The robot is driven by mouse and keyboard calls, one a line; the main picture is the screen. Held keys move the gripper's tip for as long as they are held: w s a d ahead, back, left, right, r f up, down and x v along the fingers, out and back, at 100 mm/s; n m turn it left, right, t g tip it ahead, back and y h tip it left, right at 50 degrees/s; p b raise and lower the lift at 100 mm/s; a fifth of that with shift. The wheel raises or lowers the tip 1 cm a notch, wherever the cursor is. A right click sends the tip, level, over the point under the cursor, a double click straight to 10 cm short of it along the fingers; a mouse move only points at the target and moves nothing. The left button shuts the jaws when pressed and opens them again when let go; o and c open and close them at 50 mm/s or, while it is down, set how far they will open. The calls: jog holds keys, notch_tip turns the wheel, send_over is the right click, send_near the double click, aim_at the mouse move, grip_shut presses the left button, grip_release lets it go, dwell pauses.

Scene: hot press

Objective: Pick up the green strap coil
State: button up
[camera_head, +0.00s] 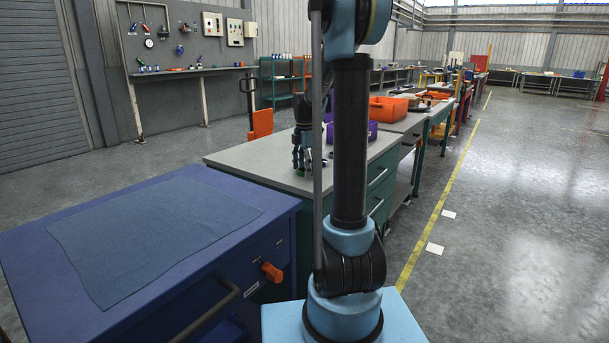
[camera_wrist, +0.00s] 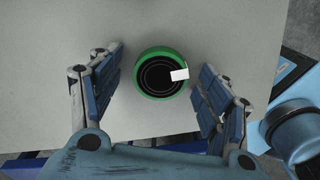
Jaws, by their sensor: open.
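The green strap coil (camera_wrist: 160,74) lies on the pale grey bench top (camera_wrist: 40,60) in the wrist view. It is a round green ring with a dark centre and a small white tag on its right side. My gripper (camera_wrist: 160,66) is open above it, with one finger left of the coil and one right, both apart from it. In the head view my gripper (camera_head: 303,163) points down over the near part of the grey bench (camera_head: 258,162). The coil is mostly hidden there by the fingers.
A purple bin (camera_head: 365,131) and an orange bin (camera_head: 388,108) stand farther along the benches. A blue cabinet (camera_head: 265,222) with a flat blue cloth (camera_head: 150,235) stands at the front left. The bench top left of my gripper is clear.

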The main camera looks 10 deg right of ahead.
jog(key=c, duration=1.1)
jog(key=shift+r, duration=0.1)
jog(key=shift+c, duration=0.2)
